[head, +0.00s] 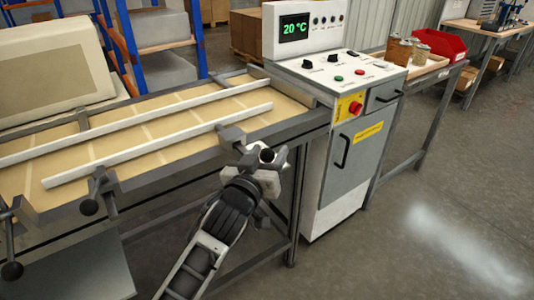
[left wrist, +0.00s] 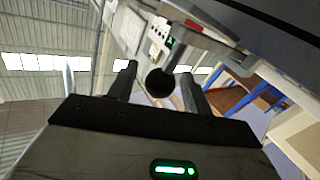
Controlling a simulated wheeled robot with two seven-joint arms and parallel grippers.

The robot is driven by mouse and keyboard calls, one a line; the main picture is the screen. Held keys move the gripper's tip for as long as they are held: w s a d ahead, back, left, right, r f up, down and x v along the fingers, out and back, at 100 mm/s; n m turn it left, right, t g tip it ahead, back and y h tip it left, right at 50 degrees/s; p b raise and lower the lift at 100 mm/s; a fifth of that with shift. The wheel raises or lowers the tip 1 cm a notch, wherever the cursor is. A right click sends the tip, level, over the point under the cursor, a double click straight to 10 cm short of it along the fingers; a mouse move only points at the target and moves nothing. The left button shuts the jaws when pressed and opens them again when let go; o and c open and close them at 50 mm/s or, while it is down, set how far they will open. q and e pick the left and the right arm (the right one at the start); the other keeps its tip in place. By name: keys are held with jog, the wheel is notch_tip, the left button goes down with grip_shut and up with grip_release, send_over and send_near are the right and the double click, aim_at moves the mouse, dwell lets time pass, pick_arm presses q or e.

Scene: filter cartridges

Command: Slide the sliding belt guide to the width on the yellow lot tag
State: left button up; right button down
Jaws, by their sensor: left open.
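The sliding belt guide (head: 160,147) seems to be the near white rail over the tan belt (head: 75,160), roughly parallel to a far white rail (head: 125,117). Brackets with dark knobs stand along the belt's near edge; one knob (head: 89,207) shows at left. My left gripper (head: 262,158) is at the bracket near the guide's right end. In the left wrist view, a round black knob (left wrist: 160,83) shows between its open fingers; contact cannot be told. A yellow label (head: 368,132) is on the cabinet front; its text is unreadable, so I cannot tell if it is the lot tag.
The control cabinet (head: 345,165), with a red button (head: 355,108) and a display reading 20 °C (head: 294,28), stands right of the conveyor. A side table with jars (head: 400,52) and a red bin (head: 440,45) is beyond. The floor at right is clear.

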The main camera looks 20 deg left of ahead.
pick_arm(q)
grip_shut()
jog(key=w+a, duration=0.1)
jog(key=a, duration=0.1)
jog(key=w+a+p, duration=0.1)
jog(key=w+a, duration=0.3)
jog(key=shift+a, duration=0.15)
jog(key=shift+a+r, duration=0.15)
jog(key=shift+r, duration=0.05)
grip_release()
jog(key=shift+w+f, duration=0.1)
jog(key=shift+f, duration=0.05)
